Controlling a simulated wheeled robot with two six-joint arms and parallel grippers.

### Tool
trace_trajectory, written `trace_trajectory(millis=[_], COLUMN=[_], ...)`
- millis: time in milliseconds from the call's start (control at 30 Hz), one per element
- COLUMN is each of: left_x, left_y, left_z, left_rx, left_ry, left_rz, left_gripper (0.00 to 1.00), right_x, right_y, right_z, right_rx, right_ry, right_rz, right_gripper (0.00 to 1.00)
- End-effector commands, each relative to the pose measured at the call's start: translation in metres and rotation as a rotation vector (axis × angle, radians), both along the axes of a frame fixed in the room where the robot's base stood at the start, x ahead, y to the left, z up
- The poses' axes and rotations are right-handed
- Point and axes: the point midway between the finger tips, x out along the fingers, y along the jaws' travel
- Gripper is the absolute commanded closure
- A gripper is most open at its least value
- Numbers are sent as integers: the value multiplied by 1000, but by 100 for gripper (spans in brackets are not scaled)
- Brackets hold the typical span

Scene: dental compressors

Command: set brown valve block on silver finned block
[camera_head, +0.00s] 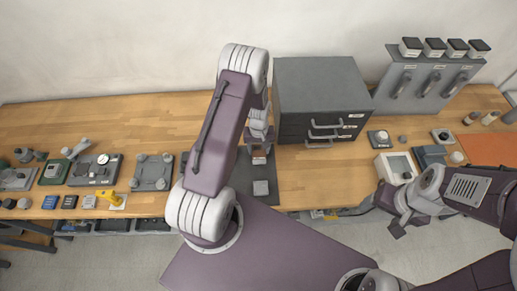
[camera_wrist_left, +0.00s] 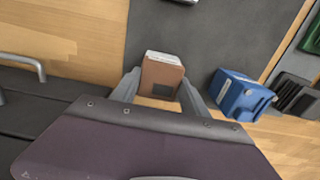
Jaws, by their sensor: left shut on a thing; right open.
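The brown valve block (camera_wrist_left: 162,76) has a pale top edge and a dark square on its face. My left gripper (camera_wrist_left: 158,88) is shut on it in the left wrist view, one finger on each side. In the head view the brown block (camera_head: 259,158) shows small below my left gripper (camera_head: 259,146), over the dark mat. A light grey block (camera_head: 261,187), probably the silver finned block, sits on the mat nearer the front edge, apart from the held block; its fins are too small to make out. My right gripper (camera_head: 398,222) is open and empty, in front of the table at right.
A dark drawer cabinet (camera_head: 322,95) with handles stands just right of the mat (camera_head: 268,201). A blue block (camera_wrist_left: 240,96) lies beside the held block in the wrist view. Several parts and plates crowd the table's left; a panel and boxes stand right. Bare wood (camera_head: 335,180) lies before the cabinet.

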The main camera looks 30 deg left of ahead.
Motion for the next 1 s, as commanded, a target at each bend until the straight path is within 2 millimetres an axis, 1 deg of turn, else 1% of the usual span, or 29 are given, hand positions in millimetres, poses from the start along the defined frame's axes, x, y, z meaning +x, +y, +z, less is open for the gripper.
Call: trace_trajectory(millis=[267,500,1000], left_x=[0,1,1], left_y=[0,0,0], left_z=[0,-5,-5], left_rx=[1,1,1], left_ry=[-1,-1,-1], left_rz=[0,0,0], left_gripper=[98,98,98], right_x=[0,0,0], right_y=[0,0,0], right_z=[-1,-5,-5], right_rx=[0,0,0], right_ry=[0,0,0], right_rz=[0,0,0], right_gripper=[26,26,26])
